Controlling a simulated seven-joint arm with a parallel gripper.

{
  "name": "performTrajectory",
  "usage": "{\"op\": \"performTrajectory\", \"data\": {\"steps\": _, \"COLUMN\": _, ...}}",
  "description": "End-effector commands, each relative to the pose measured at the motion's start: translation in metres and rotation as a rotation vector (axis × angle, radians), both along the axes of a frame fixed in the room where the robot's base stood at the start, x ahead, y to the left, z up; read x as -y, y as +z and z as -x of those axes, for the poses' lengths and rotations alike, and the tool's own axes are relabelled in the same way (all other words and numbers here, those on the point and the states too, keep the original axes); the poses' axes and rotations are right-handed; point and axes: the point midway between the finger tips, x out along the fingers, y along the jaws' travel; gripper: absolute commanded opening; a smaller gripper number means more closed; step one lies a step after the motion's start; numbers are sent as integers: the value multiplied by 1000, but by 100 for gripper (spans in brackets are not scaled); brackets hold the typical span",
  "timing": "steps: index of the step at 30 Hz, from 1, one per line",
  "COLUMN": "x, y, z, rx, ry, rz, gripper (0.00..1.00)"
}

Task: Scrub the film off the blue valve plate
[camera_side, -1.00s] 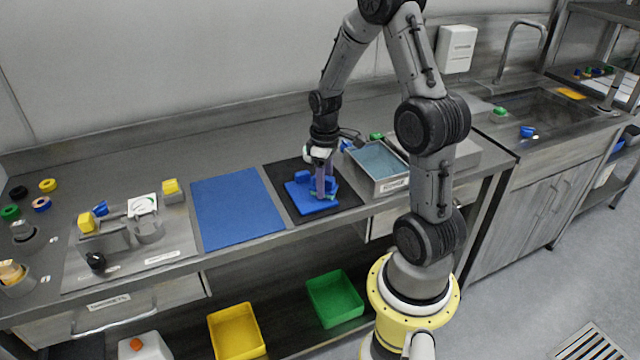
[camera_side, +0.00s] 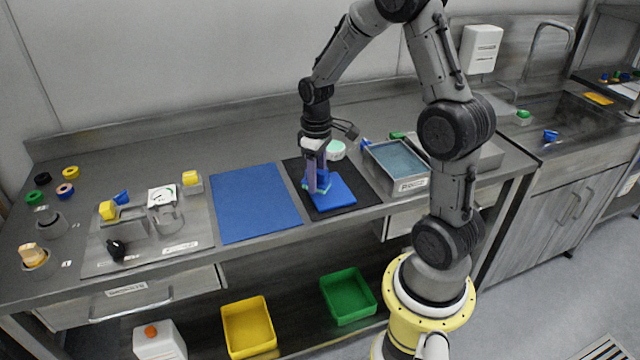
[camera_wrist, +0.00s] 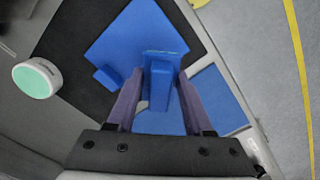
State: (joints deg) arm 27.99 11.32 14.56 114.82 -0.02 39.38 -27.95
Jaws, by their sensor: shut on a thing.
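The blue valve plate (camera_side: 340,195) lies flat on a black mat (camera_side: 362,192), with raised blue parts on it; it also shows in the wrist view (camera_wrist: 137,38). My gripper (camera_side: 317,188) points down over the plate's left part. In the wrist view its two purple fingers (camera_wrist: 160,72) are closed on the sides of a blue block-shaped scrubber (camera_wrist: 160,88) with a thin green edge at its tip. The scrubber's underside is hidden, so I cannot tell whether it touches the plate. I cannot make out any film on the plate.
A metal tray of bluish liquid (camera_side: 397,158) is on the right. A flat blue mat (camera_side: 253,203) lies left. A fixture panel (camera_side: 185,245) is farther left.

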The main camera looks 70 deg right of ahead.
Motion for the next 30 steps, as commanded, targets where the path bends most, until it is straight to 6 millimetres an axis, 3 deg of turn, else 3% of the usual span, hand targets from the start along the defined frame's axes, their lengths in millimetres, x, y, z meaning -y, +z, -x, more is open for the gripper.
{"op": "performTrajectory", "data": {"steps": 15, "x": 1, "y": 47, "z": -1, "rx": 4, "ry": 0, "rz": 2, "gripper": 0}}
{"op": "performTrajectory", "data": {"steps": 30, "x": 1, "y": 53, "z": 0, "rx": 2, "ry": 0, "rz": 1, "gripper": 0}}
